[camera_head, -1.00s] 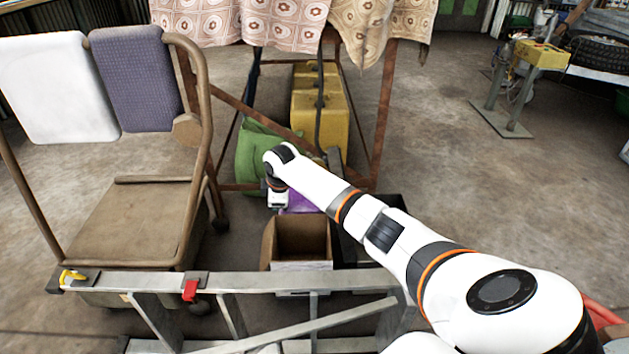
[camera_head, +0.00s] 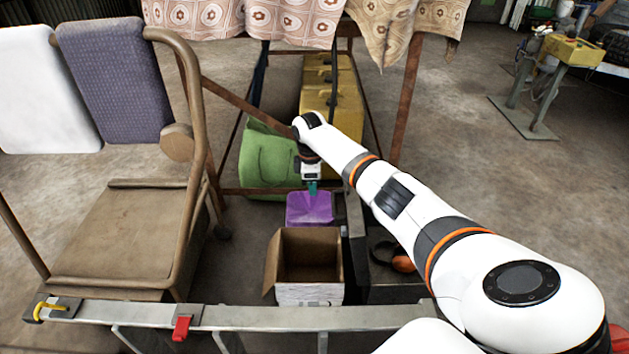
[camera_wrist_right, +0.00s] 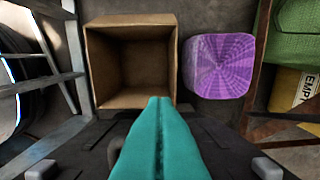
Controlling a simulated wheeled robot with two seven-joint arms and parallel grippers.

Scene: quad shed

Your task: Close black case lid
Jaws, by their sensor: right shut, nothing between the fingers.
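The black case (camera_head: 385,290) stands open on the floor right of the cardboard box, partly covered by my right arm. Something with an orange part (camera_head: 402,264) lies in it. A dark upright panel at its left edge may be its lid; I cannot tell. In the right wrist view a black surface with two grey latches, likely part of the case (camera_wrist_right: 85,150), fills the bottom. My right gripper (camera_head: 312,188) has teal fingers, shut and empty, pointing down above the purple bin, left of the case. The fingers also show in the right wrist view (camera_wrist_right: 160,103). My left gripper is out of view.
An open, empty cardboard box (camera_head: 279,255) stands left of the case, with the purple bin (camera_head: 310,208) behind it. A green bag (camera_head: 265,160) and yellow cases (camera_head: 345,110) are behind. A metal rail (camera_head: 260,315) crosses in front.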

